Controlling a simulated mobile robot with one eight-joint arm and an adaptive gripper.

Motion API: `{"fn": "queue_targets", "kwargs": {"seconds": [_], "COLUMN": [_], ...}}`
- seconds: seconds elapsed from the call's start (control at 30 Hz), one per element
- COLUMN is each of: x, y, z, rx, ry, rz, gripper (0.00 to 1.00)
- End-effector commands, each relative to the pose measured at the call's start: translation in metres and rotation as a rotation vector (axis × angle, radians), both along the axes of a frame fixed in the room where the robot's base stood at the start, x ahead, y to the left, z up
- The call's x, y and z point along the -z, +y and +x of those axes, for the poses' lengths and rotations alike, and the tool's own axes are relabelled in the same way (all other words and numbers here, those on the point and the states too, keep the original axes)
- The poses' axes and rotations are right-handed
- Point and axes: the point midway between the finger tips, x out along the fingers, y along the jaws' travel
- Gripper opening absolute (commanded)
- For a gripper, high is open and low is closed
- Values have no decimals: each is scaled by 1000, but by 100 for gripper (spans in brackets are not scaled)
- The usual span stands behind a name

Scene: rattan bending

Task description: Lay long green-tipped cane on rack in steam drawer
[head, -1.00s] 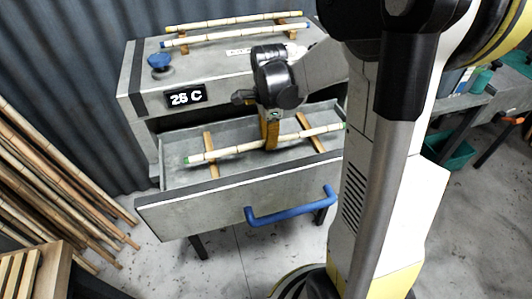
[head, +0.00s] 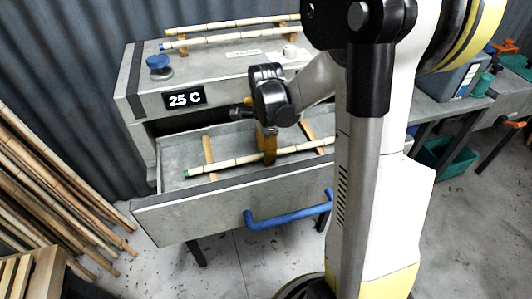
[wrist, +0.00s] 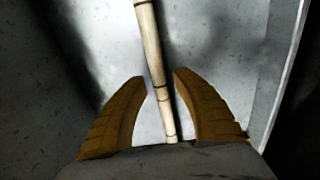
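The long green-tipped cane (head: 228,163) is pale with dark node rings. It lies across the open steam drawer (head: 180,222), its left green tip showing and its right end hidden behind my arm. Under it are the two wooden slats of the rack (head: 208,150); the cane appears at their height, but contact is hard to tell. My gripper (head: 269,156) points down at the cane's middle, its tan fingers close on either side. In the wrist view, the cane (wrist: 155,60) runs between the nearly closed fingertips (wrist: 160,78); their contact is not fully clear.
The drawer has a blue handle (head: 290,215). Long poles (head: 60,185) lean at the left.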

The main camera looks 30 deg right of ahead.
Motion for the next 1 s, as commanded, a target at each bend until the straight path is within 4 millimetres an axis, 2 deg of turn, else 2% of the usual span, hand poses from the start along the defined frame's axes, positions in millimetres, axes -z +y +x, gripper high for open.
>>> {"fn": "queue_targets", "kwargs": {"seconds": [0.17,0.27,0.7,0.9,1.0], "x": [-1,-10,-102,-122,-132], "y": [0,0,0,1,10], "z": [0,0,-1,-1,-6], "rx": [0,0,0,-9,-92], "ry": [0,0,0,-3,-28], "rz": [0,0,0,-1,-9], "gripper": [34,34,34,34,34]}}
